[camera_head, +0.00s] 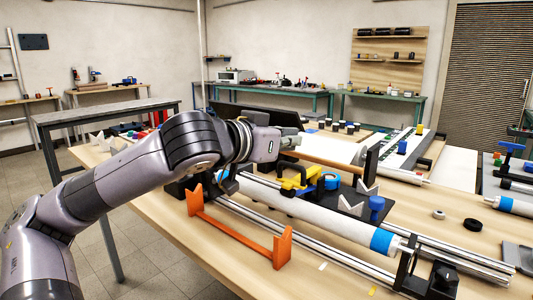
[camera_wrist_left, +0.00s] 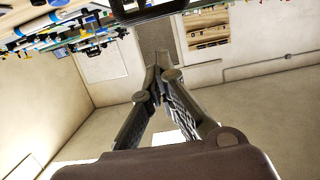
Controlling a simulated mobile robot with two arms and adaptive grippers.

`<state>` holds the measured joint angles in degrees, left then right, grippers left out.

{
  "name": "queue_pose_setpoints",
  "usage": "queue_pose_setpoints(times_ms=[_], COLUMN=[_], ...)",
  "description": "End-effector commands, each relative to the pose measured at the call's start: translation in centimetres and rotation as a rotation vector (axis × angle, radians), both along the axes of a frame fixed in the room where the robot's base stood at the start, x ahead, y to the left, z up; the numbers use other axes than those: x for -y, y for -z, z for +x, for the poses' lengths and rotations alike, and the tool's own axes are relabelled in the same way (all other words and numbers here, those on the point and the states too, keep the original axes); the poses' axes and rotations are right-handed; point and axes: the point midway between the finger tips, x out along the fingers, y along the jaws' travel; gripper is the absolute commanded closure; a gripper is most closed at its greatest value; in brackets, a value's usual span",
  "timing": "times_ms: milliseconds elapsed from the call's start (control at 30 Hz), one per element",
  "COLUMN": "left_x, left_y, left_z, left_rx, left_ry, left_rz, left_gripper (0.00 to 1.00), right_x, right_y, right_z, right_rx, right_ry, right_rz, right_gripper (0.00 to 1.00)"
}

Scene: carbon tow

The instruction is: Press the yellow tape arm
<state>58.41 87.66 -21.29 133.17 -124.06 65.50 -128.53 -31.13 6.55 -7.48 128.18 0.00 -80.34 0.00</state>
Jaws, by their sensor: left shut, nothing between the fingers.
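The yellow tape arm (camera_head: 298,182) sits on the fixture over the long white tube (camera_head: 310,211), near the table's middle. A blue tape roll (camera_head: 331,181) is just right of it. My left gripper (camera_head: 291,141) is above and behind the yellow arm in the picture, apart from it. In the left wrist view its fingers (camera_wrist_left: 157,72) meet at the tips with nothing between them. That view shows the room upside down, and I cannot make out the yellow arm there. My right gripper is not in view.
An orange stand (camera_head: 238,236) is in front of the tube. Metal rails run alongside the tube to a black end bracket (camera_head: 405,267). A blue knob (camera_head: 376,205) stands right of the tape roll. A grey ring (camera_head: 438,214) and black ring (camera_head: 473,224) lie on clear table at right.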

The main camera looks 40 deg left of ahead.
Motion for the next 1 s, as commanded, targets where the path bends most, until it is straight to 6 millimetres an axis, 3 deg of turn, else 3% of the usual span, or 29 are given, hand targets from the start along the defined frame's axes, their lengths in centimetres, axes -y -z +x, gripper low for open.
queue_pose_setpoints(times_ms=[267,600,1000], left_x=[0.1,0.3,0.4], left_y=[0.5,0.7,0.6], left_z=[-3.3,-7.1,-7.8], left_rx=[0.003,0.003,0.002], left_ry=[-0.004,-0.003,0.001], left_rz=[0.006,0.002,0.000], left_gripper=[1.00,1.00,1.00], right_x=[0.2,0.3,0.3], right_y=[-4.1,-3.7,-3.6], right_z=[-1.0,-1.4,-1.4], right_rx=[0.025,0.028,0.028], right_ry=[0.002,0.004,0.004], right_rz=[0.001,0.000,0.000], right_gripper=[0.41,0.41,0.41])
